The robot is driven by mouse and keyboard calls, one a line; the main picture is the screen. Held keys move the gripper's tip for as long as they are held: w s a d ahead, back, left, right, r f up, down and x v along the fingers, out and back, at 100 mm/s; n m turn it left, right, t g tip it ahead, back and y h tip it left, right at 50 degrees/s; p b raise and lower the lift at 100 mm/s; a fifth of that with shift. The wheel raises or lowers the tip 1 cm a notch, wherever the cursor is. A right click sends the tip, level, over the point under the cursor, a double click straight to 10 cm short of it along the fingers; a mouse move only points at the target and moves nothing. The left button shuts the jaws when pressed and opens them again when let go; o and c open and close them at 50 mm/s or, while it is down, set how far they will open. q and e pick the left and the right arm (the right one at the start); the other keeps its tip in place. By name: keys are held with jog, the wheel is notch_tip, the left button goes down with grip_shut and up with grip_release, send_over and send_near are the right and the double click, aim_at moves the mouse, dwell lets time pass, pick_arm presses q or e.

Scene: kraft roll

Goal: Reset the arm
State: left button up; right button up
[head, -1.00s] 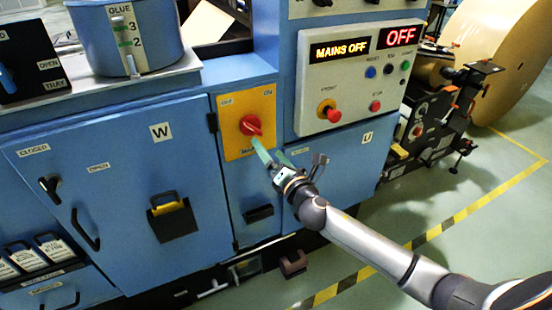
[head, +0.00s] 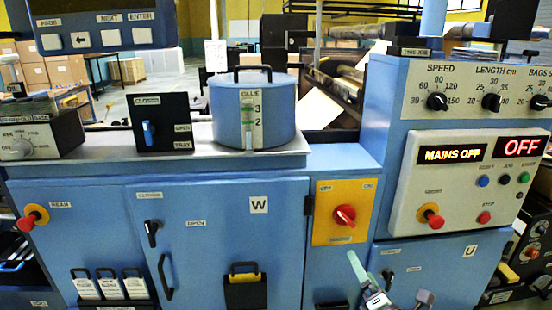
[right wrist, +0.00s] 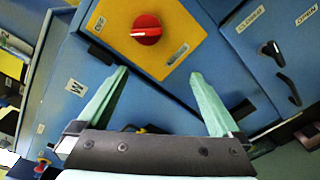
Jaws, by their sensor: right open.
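My right gripper (head: 366,268) shows at the bottom of the head view, below the red rotary switch (head: 344,216) on its yellow plate (head: 322,236). In the right wrist view its two green fingers (right wrist: 160,92) are spread apart with nothing between them. The red switch (right wrist: 147,29) lies beyond the fingertips, apart from them. The display above the control panel (head: 404,188) reads MAINS OFF, and another reads OFF. My left gripper is in neither view.
A blue cabinet door marked W (head: 214,245) with a black handle is left of the switch. A glue pot (head: 228,112) stands on the ledge above. A red emergency button (head: 432,217) sticks out on the right panel.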

jog(key=s+a+f+m+g+y, duration=0.1)
jog(key=s+a+f+m+g, duration=0.3)
jog(key=s+f+m, duration=0.7)
jog(key=s+a+f+m+g+y, duration=0.1)
jog(key=s+a+f+m+g, duration=0.2)
jog(key=s+f+m, duration=0.9)
jog(key=s+a, duration=0.1)
jog(key=s, duration=0.2)
jog(key=shift+s+f+g, duration=0.2)
jog(key=shift+f+g, duration=0.05)
jog(key=shift+g, duration=0.15)
